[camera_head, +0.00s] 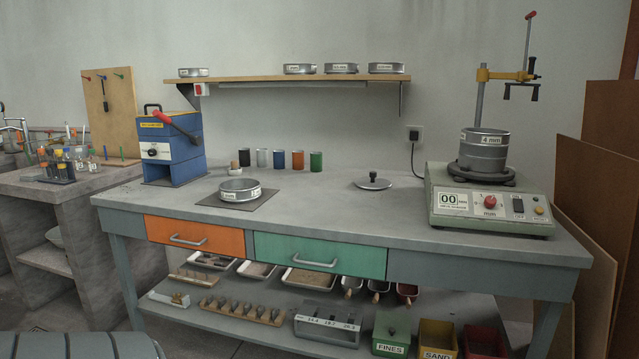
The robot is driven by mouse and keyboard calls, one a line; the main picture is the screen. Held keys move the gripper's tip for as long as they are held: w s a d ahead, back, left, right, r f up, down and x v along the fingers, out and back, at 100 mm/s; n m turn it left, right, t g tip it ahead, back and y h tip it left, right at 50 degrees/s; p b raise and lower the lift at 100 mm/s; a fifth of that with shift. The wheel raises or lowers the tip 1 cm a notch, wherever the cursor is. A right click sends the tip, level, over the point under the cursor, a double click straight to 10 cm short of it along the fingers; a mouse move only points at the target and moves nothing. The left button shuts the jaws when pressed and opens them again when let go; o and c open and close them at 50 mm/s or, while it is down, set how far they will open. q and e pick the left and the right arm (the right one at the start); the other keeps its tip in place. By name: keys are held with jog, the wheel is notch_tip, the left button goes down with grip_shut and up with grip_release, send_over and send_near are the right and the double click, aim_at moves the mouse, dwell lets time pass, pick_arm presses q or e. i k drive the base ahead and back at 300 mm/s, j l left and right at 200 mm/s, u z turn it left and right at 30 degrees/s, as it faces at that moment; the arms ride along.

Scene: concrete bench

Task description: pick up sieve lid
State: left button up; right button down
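The sieve lid (373,183) is a flat round metal disc with a dark knob on top. It lies on the grey bench top, right of the middle and left of the sieve shaker. A stack of sieves (484,150) stands on the shaker (489,207), its upper ring marked 4 mm. Another round sieve (240,190) sits on a dark mat on the left part of the bench. Neither of my grippers shows in the head view.
Several coloured cups (279,159) stand along the back. A blue machine (171,147) with a red lever stands at the left end. A wall shelf (285,79) holds more sieves. The bench (310,204) is clear around the lid. Trays and bins fill the lower shelf.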

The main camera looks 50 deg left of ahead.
aim_at(371, 182)
jog(key=u, duration=1.35)
